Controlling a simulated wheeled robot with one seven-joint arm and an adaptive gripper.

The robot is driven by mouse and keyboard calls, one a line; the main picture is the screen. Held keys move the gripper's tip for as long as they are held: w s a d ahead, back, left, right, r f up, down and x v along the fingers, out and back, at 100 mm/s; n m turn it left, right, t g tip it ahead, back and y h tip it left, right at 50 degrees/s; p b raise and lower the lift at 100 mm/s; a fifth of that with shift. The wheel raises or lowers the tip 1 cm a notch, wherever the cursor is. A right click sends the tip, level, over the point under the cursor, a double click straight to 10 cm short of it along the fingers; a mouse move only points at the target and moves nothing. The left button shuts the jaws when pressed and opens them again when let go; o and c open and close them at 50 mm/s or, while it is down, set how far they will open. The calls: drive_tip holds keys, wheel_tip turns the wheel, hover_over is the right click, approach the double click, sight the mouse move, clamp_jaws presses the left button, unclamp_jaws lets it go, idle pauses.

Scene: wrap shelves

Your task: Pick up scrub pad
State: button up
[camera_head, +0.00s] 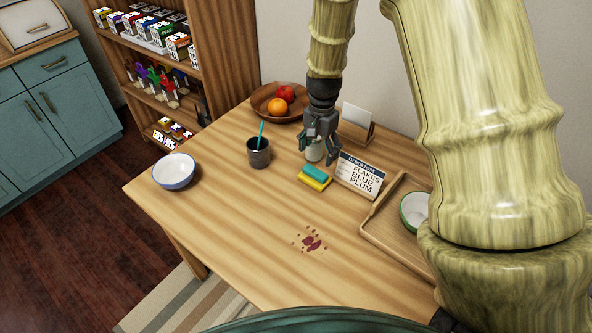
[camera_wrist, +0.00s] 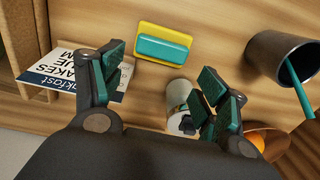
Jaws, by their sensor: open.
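The scrub pad (camera_head: 315,175) is a teal block lying on a yellow sponge or base (camera_head: 311,183) on the wooden table. In the wrist view the teal pad (camera_wrist: 164,48) shows ahead of the fingers, with yellow (camera_wrist: 141,30) around its edges. My gripper (camera_head: 318,152) is open and empty above the table, a little behind the pad and apart from it. In the wrist view my gripper (camera_wrist: 160,88) has its dark, teal-padded fingers spread to both sides. A whitish cup or jar (camera_wrist: 178,98) stands between and below the fingers, partly hidden in the head view.
A menu card (camera_head: 361,174) stands right of the pad. A dark mug (camera_head: 258,153) with a teal stick stands left. A fruit bowl (camera_head: 264,100), a card holder (camera_head: 357,122), a white bowl (camera_head: 174,171) and a wooden tray (camera_head: 371,222) surround. A reddish stain (camera_head: 311,243) marks the clear front area.

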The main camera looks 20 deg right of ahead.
sight(315, 171)
drive_tip(key=o, duration=0.3)
drive_tip(key=shift+a+f, duration=0.15)
drive_tip(key=shift+f, duration=0.3)
drive_tip(key=shift+o, duration=0.2)
wheel_tip(315, 171, down, 4)
drive_tip(key=shift+a+r+p, duration=0.15)
drive_tip(key=shift+r+p, duration=0.1)
drive_tip(key=shift+p, duration=0.1)
drive_tip(key=shift+f, duration=0.3)
drive_tip(key=shift+s+f, duration=0.1)
drive_tip(key=shift+s, duration=0.1)
drive_tip(key=shift+f+p, duration=0.3)
drive_tip(key=shift+w+f+p, duration=0.1)
drive_tip(key=shift+f+p, duration=0.4)
drive_tip(key=shift+f, duration=1.7)
